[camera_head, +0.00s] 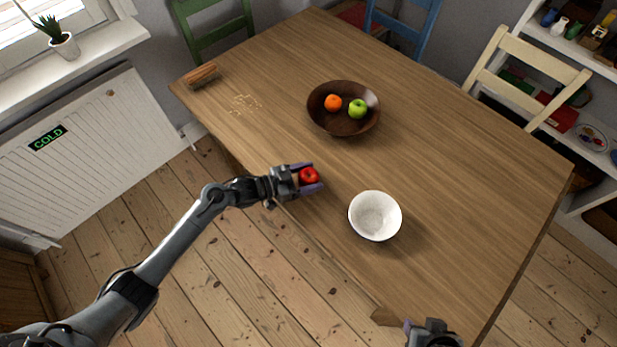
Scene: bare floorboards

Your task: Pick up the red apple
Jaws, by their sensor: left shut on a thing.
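A red apple (309,175) is between the fingers of my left gripper (309,177), near the left long edge of the wooden table (450,160). The gripper is shut on the apple, with one finger on the far side and one on the near side. I cannot tell whether the apple touches the tabletop. My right gripper (408,328) shows only in part at the bottom edge of the view, and its fingers are mostly cut off.
A white bowl (375,215) stands right of the apple. A brown bowl (343,124) with an orange (333,102) and a green apple (357,108) stands further back. A wooden brush-like object (201,75) lies at the far left corner. The table's right side is clear.

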